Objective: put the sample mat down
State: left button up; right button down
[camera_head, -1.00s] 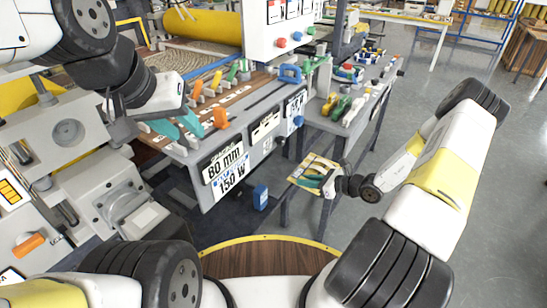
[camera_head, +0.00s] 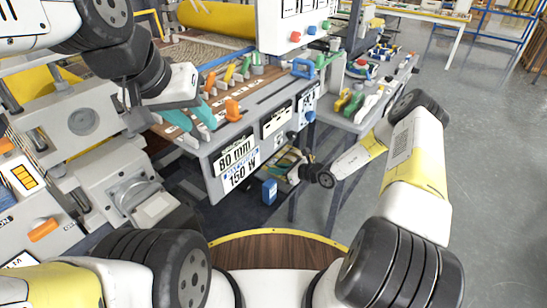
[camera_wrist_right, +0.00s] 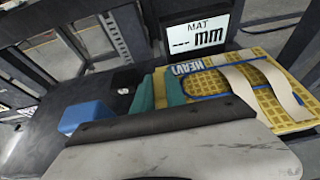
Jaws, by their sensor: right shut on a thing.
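The sample mat is a yellow gridded sheet with a blue HEAVY label and pale curved strips; it shows in the right wrist view (camera_wrist_right: 207,82) and partly in the head view (camera_head: 287,160). My right gripper (camera_head: 291,164) is shut on it, low beside the machine's front side. Its teal fingers also show in the wrist view (camera_wrist_right: 160,90), at the mat's left edge. I cannot tell whether the mat touches anything beneath. My left gripper (camera_head: 193,117) has its teal fingers apart, empty, over the machine's front edge.
A display reading MAT --- mm (camera_wrist_right: 197,36) stands just behind the mat. A side table (camera_head: 362,115) with coloured tools is to the right. Open grey floor lies further right.

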jog(key=shift+x, duration=0.95)
jog(key=shift+f, duration=1.3)
jog(key=shift+f, duration=0.15)
jog(key=c, duration=1.4)
grip_release()
jog(key=shift+o, duration=0.2)
